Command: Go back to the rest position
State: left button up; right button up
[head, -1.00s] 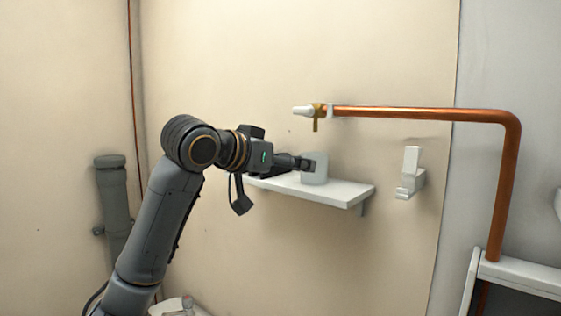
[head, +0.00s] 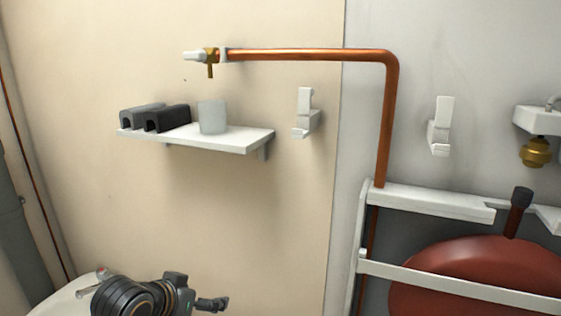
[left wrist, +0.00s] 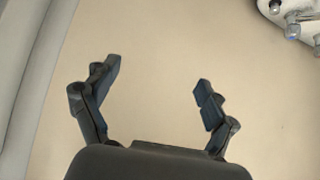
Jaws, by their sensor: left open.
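My left gripper (head: 212,304) is low in the head view, near the bottom edge and well below the shelf. In the left wrist view its two fingers (left wrist: 157,90) stand wide apart with nothing between them, only a plain beige surface behind. A pale translucent cup (head: 212,117) stands upright on the white wall shelf (head: 240,140), clear of the gripper. My right gripper is in neither view.
Two dark blocks (head: 167,119) lie on the shelf left of the cup. A copper pipe (head: 310,55) with a brass valve (head: 210,62) runs above. White wall holders (head: 305,115) and a red tank (head: 480,275) are to the right. A whitish round surface (head: 62,300) is at lower left.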

pick_arm(q)
jog(key=s+a+f+n+g+y, duration=0.1)
jog(key=s+f+g, duration=0.1)
jog(key=s+f, duration=0.65)
jog(key=s+a+f+g+y, duration=0.15)
jog(key=s+f, duration=0.35)
jog(key=s, duration=0.7)
jog(key=s+a+f+n+g+y, duration=0.1)
jog(key=s+f+g, duration=0.1)
jog(key=s+f, duration=0.65)
notch_tip(320, 180, down, 30)
jog(key=s+f+g+b, duration=0.1)
jog(key=s+b, duration=0.1)
jog(key=b, duration=0.5)
jog(key=s+a+f+g+b, duration=0.1)
jog(key=s+f+b, duration=0.2)
jog(key=s+f, duration=0.5)
jog(key=s+a+f+b, duration=0.2)
jog(key=s+f+b, duration=0.2)
jog(key=s+f, duration=0.5)
notch_tip(320, 180, down, 7)
jog(key=shift+m+g, duration=0.35)
jog(key=shift+m, duration=0.05)
jog(key=shift+s+a, duration=0.1)
